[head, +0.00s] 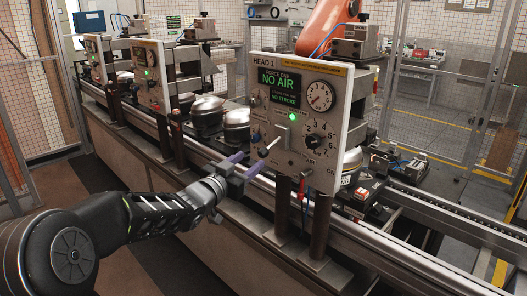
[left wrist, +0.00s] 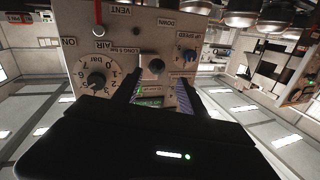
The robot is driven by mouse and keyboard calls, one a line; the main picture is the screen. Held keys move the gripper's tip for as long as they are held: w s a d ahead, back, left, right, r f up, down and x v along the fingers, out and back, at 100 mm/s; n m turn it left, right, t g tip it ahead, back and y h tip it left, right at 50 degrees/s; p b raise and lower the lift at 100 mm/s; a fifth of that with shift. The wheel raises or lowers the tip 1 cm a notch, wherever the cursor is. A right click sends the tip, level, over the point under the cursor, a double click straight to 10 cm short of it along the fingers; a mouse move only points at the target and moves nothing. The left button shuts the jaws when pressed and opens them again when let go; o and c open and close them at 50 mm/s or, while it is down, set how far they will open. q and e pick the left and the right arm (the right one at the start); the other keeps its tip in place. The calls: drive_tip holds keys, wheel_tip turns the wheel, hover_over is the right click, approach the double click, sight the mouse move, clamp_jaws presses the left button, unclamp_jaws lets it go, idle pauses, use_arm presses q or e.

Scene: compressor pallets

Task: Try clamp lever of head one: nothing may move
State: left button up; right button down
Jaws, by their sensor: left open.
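The control panel marked HEAD 1 (head: 345,75) stands upright, its display (head: 278,85) reading NO AIR and NO STROKE. The lever (head: 272,146), a pale rod, sticks out from a small light plate in the panel's lower middle. My left gripper (head: 253,162) is in front of the panel, below and left of the lever, its two purple fingers apart with nothing between them. In the left wrist view the panel appears upside down. There the lever's dark round end (left wrist: 153,66) lies ahead, between the lines of the open fingers (left wrist: 160,84). Contact is not visible. My right gripper is out of view.
A pressure gauge (head: 320,96) and a numbered air knob (head: 315,141) sit right of the lever. A red part (head: 302,187) hangs under the panel. Silver compressors (head: 207,112) stand on the rail behind. More panels (head: 148,75) stand left. A mesh fence (head: 430,100) closes the back.

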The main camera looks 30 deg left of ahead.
sight(260, 155)
use_arm(q)
drive_tip(key=shift+d, duration=0.2)
drive_tip(key=shift+w, duration=0.15)
drive_tip(key=w+p, duration=0.1)
drive_tip(key=w, duration=0.3)
drive_tip(key=w+p, duration=0.1)
drive_tip(key=w, duration=0.2)
drive_tip(key=shift+w+d, duration=0.2)
drive_tip(key=shift+w, duration=0.15)
clamp_jaws()
drive_tip(key=shift+f, duration=0.1)
idle(1.1)
